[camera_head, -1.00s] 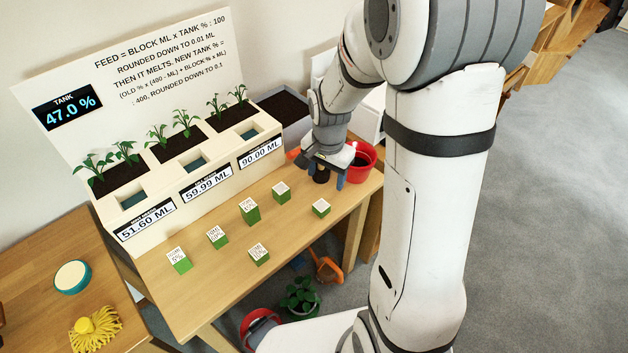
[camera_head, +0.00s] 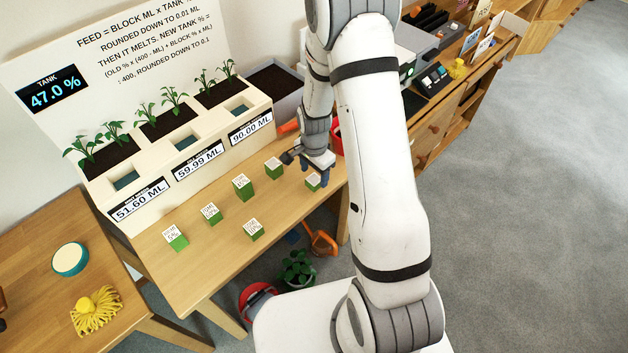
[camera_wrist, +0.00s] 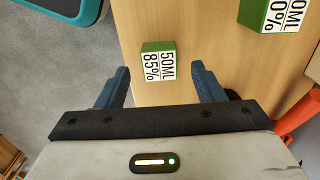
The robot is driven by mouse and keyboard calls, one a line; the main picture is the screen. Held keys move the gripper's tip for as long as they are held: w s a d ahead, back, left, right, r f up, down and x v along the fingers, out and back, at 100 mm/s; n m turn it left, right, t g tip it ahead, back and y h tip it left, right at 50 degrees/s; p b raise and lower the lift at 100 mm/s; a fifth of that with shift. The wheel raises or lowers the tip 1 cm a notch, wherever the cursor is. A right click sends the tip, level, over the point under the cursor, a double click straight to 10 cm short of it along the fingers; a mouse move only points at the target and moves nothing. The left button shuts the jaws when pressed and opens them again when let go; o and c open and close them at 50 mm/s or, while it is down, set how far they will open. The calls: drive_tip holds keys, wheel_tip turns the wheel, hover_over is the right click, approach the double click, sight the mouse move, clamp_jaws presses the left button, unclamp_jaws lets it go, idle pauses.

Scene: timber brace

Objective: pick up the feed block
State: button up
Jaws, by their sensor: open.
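Several green feed blocks with white printed labels stand on the wooden table. The block nearest my gripper (camera_head: 318,166) is the rightmost one (camera_head: 313,182). In the wrist view a block labelled 50ML 85% (camera_wrist: 158,62) lies between the two spread blue fingers of my gripper (camera_wrist: 160,72), with gaps on both sides. My gripper is open and holds nothing. Other blocks stand to the left in the head view: one at the front (camera_head: 254,230), one at the far left (camera_head: 175,238), and a taller one (camera_head: 243,187) in the middle.
A cream planter (camera_head: 185,170) with seedlings and ML displays stands behind the blocks. The tank sign (camera_head: 52,88) reads 47.0 %. A red pot (camera_head: 337,140) is partly hidden behind my arm. A second block (camera_wrist: 275,14) shows at the wrist view's top right.

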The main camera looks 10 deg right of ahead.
drive_tip(key=shift+f, duration=0.95)
drive_tip(key=c, duration=1.1)
